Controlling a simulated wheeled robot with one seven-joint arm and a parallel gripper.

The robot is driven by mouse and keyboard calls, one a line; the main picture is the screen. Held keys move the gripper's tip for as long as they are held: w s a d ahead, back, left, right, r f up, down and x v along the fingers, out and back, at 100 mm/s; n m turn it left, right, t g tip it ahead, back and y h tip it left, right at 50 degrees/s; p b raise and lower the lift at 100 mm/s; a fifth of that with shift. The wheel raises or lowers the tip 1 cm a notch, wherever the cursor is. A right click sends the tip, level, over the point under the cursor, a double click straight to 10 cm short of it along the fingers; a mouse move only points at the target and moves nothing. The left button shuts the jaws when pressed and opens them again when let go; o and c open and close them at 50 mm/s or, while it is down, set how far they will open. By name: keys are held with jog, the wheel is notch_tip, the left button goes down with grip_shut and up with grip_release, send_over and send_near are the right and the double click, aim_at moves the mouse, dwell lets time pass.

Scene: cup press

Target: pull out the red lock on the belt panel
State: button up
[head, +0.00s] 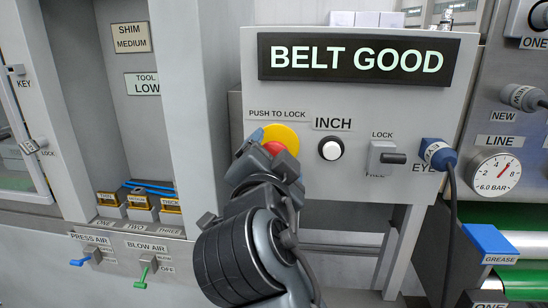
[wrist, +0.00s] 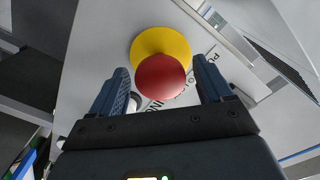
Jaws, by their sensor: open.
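The red lock is a round red button (head: 275,148) on a yellow disc (head: 283,135), under the words "PUSH TO LOCK" on the grey belt panel (head: 350,180). My gripper covers its lower left part in the head view. In the wrist view the red button (wrist: 163,78) and the yellow disc (wrist: 158,45) lie in front of my gripper (wrist: 160,80). The two fingers are open, one on each side of the button, with a gap visible on both sides. Whether either finger touches the button cannot be told.
On the same panel are a white INCH button (head: 331,149), a grey LOCK lever (head: 384,158) and a blue EYE plug (head: 437,153) with a hanging cable. A "BELT GOOD" display (head: 358,59) is above. A cabinet wall (head: 190,90) stands close on the left.

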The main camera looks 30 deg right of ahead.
jog(key=shift+s+a, duration=0.1)
jog(key=b+v, duration=0.1)
jog(key=v, duration=0.6)
jog(key=shift+s+a, duration=0.15)
jog(key=shift+s, duration=0.1)
jog(key=shift+f, duration=0.1)
jog(key=s+f+n+y, duration=0.4)
jog(key=s+f+n, duration=0.15)
jog(key=f, duration=0.45)
jog(key=s+f+n+y, duration=0.5)
jog(key=f+n, duration=0.2)
jog(key=f, duration=0.3)
jog(key=s+d+n+p, duration=0.1)
jog(key=s+d, duration=0.1)
jog(key=s, duration=0.9)
jog(key=s+d+n+y+p, duration=0.1)
jog(key=s+d+n, duration=0.1)
jog(key=s, duration=1)
jog(key=shift+s+d, duration=0.25)
jog(key=shift+d, duration=0.35)
